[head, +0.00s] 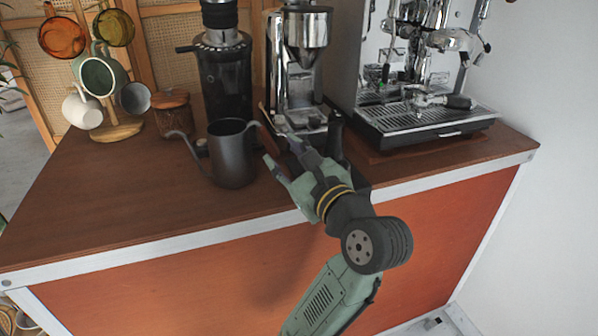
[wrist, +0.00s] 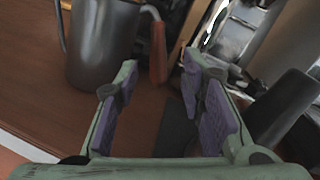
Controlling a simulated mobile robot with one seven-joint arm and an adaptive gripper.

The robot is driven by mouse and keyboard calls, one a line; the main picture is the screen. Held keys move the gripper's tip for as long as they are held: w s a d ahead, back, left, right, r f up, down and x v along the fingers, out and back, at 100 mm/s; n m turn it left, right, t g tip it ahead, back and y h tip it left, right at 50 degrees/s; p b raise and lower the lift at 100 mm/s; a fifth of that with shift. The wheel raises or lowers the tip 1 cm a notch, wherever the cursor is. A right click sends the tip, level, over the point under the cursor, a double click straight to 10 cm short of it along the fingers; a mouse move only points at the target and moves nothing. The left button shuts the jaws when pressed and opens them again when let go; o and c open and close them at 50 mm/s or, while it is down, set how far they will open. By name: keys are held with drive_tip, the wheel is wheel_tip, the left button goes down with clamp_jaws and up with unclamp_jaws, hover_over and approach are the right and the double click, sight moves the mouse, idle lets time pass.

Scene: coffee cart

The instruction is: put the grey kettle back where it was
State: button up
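The grey kettle (head: 231,158) stands upright on the brown counter, its thin spout to the left and its handle on the right. In the wrist view its body (wrist: 100,45) is at the upper left, with the reddish-brown handle grip (wrist: 158,55) just beyond the gap between my fingertips. My gripper (head: 277,151) is right of the kettle, low over the counter. Its fingers are spread and empty, as the wrist view also shows (wrist: 160,78). Whether a finger touches the handle cannot be told. Part of the handle is hidden in the head view.
A black grinder (head: 225,82) and a chrome grinder (head: 300,60) stand behind. The espresso machine (head: 425,112) is at the right. A wooden-lidded jar (head: 172,115) and a mug tree (head: 118,131) are at the left. The counter's front left (head: 100,220) is clear.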

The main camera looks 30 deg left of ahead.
drive_tip(key=shift+s+d+f+b, duration=0.3)
drive_tip(key=shift+d+b, duration=0.2)
drive_tip(key=shift+b, duration=0.55)
drive_tip(key=b, duration=0.2)
drive_tip(key=d+b, duration=0.1)
drive_tip(key=b, duration=0.1)
drive_tip(key=shift+s+d, duration=0.15)
drive_tip(key=shift+s, duration=0.15)
drive_tip(key=shift+r+b+v, duration=0.15)
drive_tip(key=shift+b+v, duration=0.35)
drive_tip(key=shift+v, duration=0.2)
drive_tip(key=shift+r+b+v, duration=0.15)
drive_tip(key=shift+b+v, duration=0.35)
drive_tip(key=shift+v, duration=0.2)
